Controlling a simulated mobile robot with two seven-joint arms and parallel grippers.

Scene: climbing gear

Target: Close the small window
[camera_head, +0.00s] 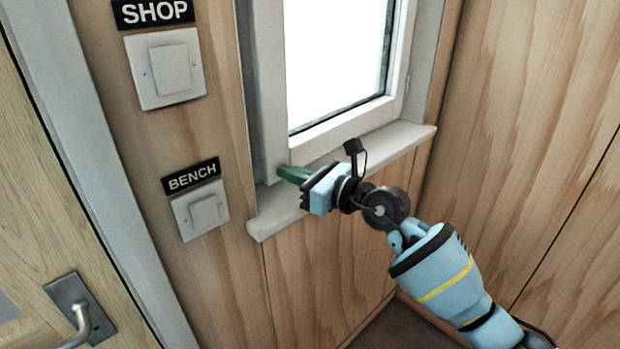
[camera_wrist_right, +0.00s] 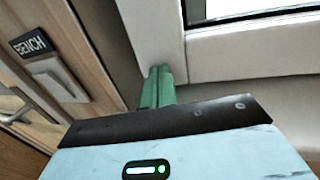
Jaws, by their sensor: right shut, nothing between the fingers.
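The small window has a white frame (camera_head: 268,95) around a bright pane (camera_head: 332,60), with a white sill (camera_head: 405,138) below. I cannot tell whether its sash sits flush in the frame. My right gripper (camera_head: 291,173) is shut and empty, its green fingers at the lower left corner of the window, just above the sill. In the right wrist view the green fingers (camera_wrist_right: 157,86) point at the lower end of the white window post (camera_wrist_right: 152,35); contact is unclear. My left gripper is not in view.
Left of the window are a SHOP switch (camera_head: 170,70) and a BENCH switch (camera_head: 205,209) on the wood wall. A door with a metal handle (camera_head: 80,318) is at the far left. A wood-panelled wall (camera_head: 535,120) stands close on the right.

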